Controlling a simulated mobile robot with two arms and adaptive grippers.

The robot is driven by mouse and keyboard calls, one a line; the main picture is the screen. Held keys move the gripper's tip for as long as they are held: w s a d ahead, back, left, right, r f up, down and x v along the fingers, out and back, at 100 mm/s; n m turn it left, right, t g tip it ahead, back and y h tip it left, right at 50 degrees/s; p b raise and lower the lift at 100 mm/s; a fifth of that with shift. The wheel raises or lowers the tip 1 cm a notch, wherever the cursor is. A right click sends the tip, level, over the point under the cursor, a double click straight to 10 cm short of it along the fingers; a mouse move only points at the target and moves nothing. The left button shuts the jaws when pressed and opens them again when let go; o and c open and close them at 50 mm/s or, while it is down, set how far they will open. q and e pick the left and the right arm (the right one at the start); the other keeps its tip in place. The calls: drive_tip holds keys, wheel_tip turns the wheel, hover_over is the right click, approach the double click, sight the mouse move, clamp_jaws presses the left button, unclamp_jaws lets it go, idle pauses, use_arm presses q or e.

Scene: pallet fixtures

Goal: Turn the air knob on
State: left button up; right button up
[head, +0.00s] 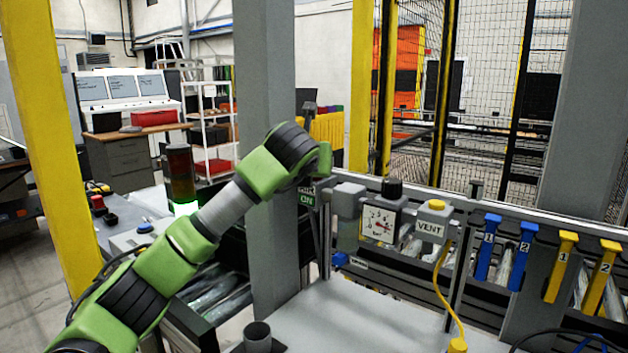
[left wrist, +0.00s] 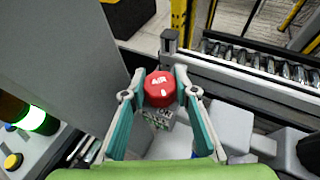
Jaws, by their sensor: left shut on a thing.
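The red air knob (left wrist: 158,90), marked "AIR" in white, shows in the left wrist view on top of a small grey block. My left gripper (left wrist: 160,76) has one finger on each side of the knob and is shut on it. A label below the knob is partly hidden and hard to read in that view. In the head view my left wrist hides the knob and the fingers. A green "ON" label (head: 306,199) shows just below the wrist. My right gripper is in neither view.
To the right along the rail are a pressure gauge (head: 380,223), a "VENT" block with a yellow button (head: 436,205), and blue levers (head: 488,246) and yellow levers (head: 560,266). A grey post (head: 270,260) stands close behind my left arm. A grey cup (head: 257,337) stands in front.

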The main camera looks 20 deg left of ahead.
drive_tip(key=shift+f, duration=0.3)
use_arm(q)
drive_tip(key=o, duration=0.8)
drive_tip(key=v, duration=1.2)
drive_tip(key=shift+d+r, duration=0.1)
drive_tip(key=shift+d, duration=0.05)
